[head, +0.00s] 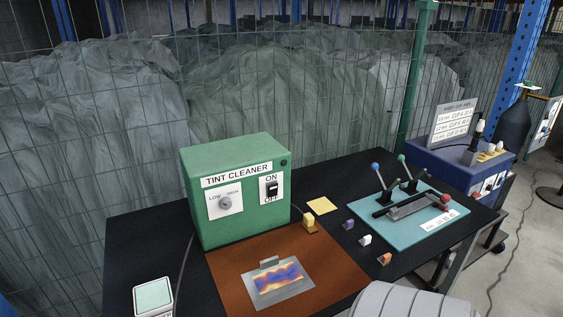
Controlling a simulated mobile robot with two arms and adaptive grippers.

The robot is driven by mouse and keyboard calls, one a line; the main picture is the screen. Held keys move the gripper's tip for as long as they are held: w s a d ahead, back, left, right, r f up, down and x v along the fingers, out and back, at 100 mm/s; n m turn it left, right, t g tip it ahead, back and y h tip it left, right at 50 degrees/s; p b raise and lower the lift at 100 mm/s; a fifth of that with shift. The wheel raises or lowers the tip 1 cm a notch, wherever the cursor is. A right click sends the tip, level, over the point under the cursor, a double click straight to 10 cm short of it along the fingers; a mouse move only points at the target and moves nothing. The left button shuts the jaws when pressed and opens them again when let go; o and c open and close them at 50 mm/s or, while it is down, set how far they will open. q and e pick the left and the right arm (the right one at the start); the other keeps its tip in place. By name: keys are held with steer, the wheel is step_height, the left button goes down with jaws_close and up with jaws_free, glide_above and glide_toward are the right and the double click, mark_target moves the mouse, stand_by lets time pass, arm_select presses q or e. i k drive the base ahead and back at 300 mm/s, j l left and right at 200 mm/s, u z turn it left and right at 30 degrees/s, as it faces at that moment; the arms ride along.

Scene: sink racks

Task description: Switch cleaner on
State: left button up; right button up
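The tint cleaner (235,215) is a green box standing on the left part of a black table. A label on its front reads TINT CLEANER. At the right of its front, a black switch (272,188) sits on a white plate with ON above and OFF below. I cannot tell which way the switch is set. A grey knob (225,203) marked LOW and HIGH is to the left of the switch. Neither of my grippers is in view.
A brown mat (225,270) with a heat-coloured metal plate (278,284) lies before the cleaner. A yellow block (309,222) and small blocks lie right of it. A teal board (405,225) with levers is farther right.

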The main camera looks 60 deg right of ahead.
mark_target(273, 188)
steer(key=z, duration=1.7)
